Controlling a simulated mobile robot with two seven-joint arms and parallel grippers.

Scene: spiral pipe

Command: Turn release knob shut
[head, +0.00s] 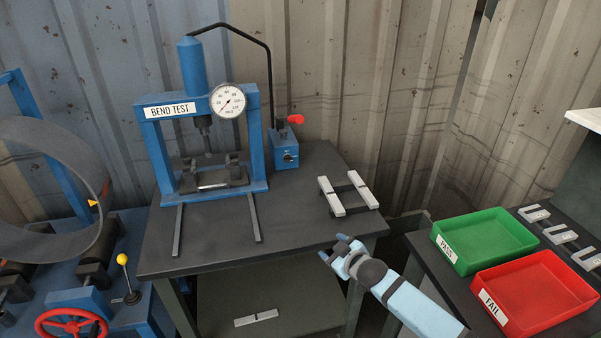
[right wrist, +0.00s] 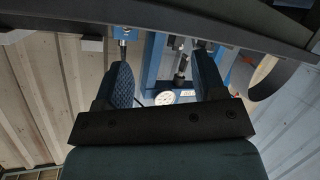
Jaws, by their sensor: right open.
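The release knob (head: 290,157) is a small dark knob on the front of the blue pump box (head: 286,143). The box stands at the back of the dark bench, right of the bend-test press (head: 205,120), and has a red-tipped lever (head: 295,119) on top. The knob's exact turn is too small to read. My right gripper (head: 342,254) is open and empty at the bench's front right edge, well in front of and right of the knob. In the right wrist view its two fingers (right wrist: 165,80) stand apart, with the gauge beyond them. My left gripper is not in view.
A green PASS tray (head: 484,240) and red FAIL tray (head: 537,292) stand at right. Two rails (head: 253,218) reach forward from the press. The bench's front middle is clear.

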